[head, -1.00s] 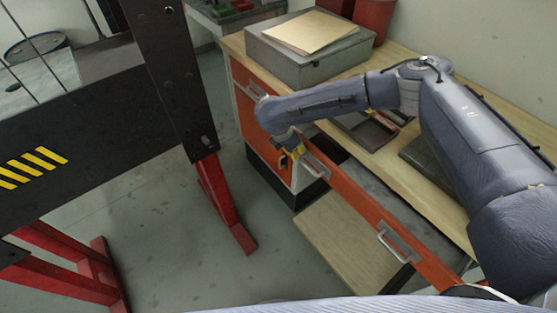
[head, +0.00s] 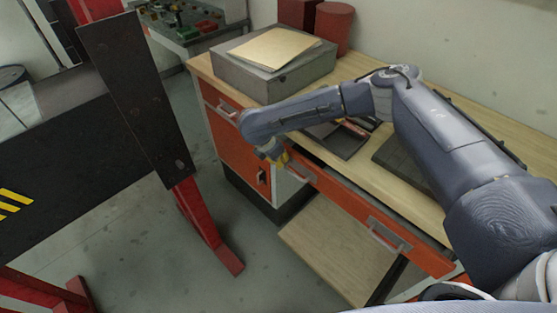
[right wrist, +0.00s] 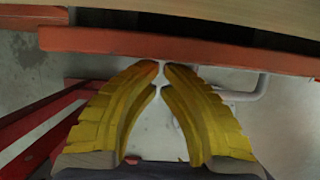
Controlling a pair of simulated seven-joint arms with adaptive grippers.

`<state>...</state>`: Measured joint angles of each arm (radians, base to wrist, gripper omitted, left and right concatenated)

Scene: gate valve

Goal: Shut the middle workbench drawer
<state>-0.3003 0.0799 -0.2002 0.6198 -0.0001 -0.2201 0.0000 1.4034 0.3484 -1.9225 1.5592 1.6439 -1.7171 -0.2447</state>
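The middle drawer is a long orange front (head: 345,195) with two pale handles, under the wooden workbench top (head: 420,195). A narrow strip of its grey inside shows between front and bench edge, so it stands slightly open. My right gripper (head: 281,158) is at the drawer's left handle (head: 299,171). In the right wrist view the yellow fingertips (right wrist: 162,66) meet near the orange front (right wrist: 200,50), with part of the handle (right wrist: 245,92) behind them. Nothing shows between the tips; I cannot tell if they touch the front. My left gripper is out of view.
A grey box (head: 265,75) and a dark tray (head: 340,139) are on the bench. An orange cabinet (head: 238,150) is left of the drawer; a wooden lower shelf (head: 335,255) is below. A black frame on red legs (head: 205,225) stands at left, with open floor between.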

